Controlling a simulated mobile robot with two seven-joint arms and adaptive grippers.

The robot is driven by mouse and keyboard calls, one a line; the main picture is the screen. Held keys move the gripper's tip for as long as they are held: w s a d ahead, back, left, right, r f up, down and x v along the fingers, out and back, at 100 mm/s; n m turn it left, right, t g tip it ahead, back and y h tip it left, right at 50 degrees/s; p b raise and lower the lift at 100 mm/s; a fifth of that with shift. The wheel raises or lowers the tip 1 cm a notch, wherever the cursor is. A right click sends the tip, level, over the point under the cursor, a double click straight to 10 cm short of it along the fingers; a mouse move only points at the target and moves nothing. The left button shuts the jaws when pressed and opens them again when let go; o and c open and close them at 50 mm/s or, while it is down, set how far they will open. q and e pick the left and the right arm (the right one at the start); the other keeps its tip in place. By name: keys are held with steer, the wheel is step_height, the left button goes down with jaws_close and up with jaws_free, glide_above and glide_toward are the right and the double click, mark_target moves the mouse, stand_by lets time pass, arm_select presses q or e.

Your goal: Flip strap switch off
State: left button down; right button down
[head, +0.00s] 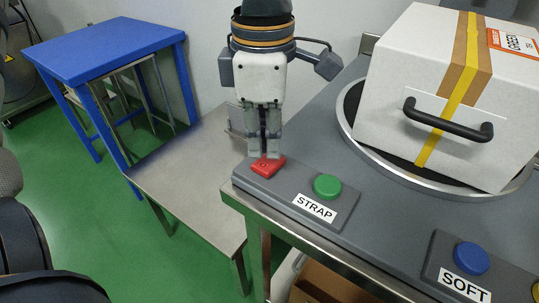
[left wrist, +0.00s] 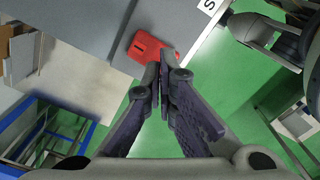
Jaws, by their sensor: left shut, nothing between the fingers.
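The strap panel (head: 337,212) is a grey box at the table's front left corner, with a white "STRAP" label. A red switch (head: 268,167) is at its left end and a green button (head: 327,186) is to the right of it. My left gripper (head: 265,154) points down at the red switch with its fingers shut and empty. In the left wrist view the fingertips (left wrist: 164,69) appear beside the red switch (left wrist: 148,46); whether they touch it I cannot tell. The fingers hide part of the switch in the head view. My right gripper is not in view.
A white box (head: 450,90) with a black handle and yellow strap sits on a round turntable (head: 352,125). A panel with a blue button (head: 471,258), labelled "SOFT", is at lower right. A lower metal table (head: 185,180) and a blue table (head: 105,50) stand left.

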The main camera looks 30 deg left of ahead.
mark_target(265, 164)
arm_select(q)
steer(key=shift+f, duration=1.25)
stand_by(0.4)
steer(key=shift+r, duration=3.55)
